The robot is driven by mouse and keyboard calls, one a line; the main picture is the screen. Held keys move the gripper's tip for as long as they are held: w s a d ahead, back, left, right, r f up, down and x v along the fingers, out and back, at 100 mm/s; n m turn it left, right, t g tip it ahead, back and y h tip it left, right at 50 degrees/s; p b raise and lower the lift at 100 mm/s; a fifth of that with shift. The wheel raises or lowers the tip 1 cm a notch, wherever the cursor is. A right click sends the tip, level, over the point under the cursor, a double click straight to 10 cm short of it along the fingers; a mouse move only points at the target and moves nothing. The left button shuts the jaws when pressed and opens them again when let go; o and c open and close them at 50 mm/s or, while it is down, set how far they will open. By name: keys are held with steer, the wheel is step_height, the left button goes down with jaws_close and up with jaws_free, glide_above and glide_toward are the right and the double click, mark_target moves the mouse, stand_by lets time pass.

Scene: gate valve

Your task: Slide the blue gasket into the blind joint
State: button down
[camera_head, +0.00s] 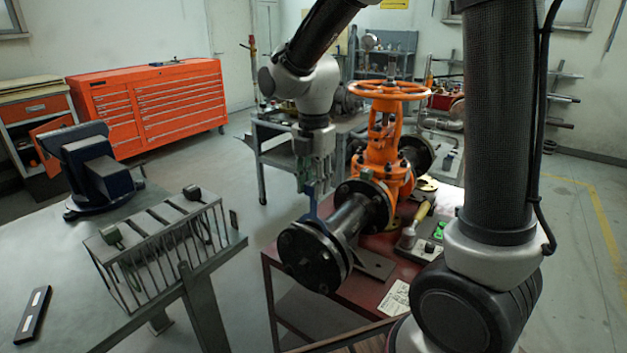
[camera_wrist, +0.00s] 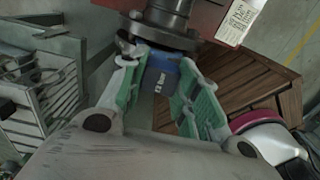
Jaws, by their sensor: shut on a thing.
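My gripper (camera_head: 313,178) points down above the near end of the pipe and is shut on the blue gasket (camera_head: 312,205). In the wrist view the gasket (camera_wrist: 163,80) shows as a blue piece with a dark label between the green finger pads of my gripper (camera_wrist: 165,75). The blind joint (camera_head: 315,256) is the dark bolted flange pair at the pipe's near end. The gasket's lower part is at the joint's upper edge; I cannot tell whether it is in the gap. In the wrist view the dark flange (camera_wrist: 160,36) lies just beyond the gasket.
The orange gate valve (camera_head: 384,140) with its handwheel stands behind the joint on a red bench (camera_head: 375,295). A metal rack (camera_head: 165,240) and a blue vise (camera_head: 95,170) stand on the table at left. A slatted wooden surface (camera_wrist: 262,85) shows in the wrist view.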

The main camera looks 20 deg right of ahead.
mark_target(314, 215)
steer(key=shift+f, duration=4.4)
steer(key=c, duration=1)
jaws_free()
steer(key=shift+o, duration=0.2)
step_height(314, 215, up, 12)
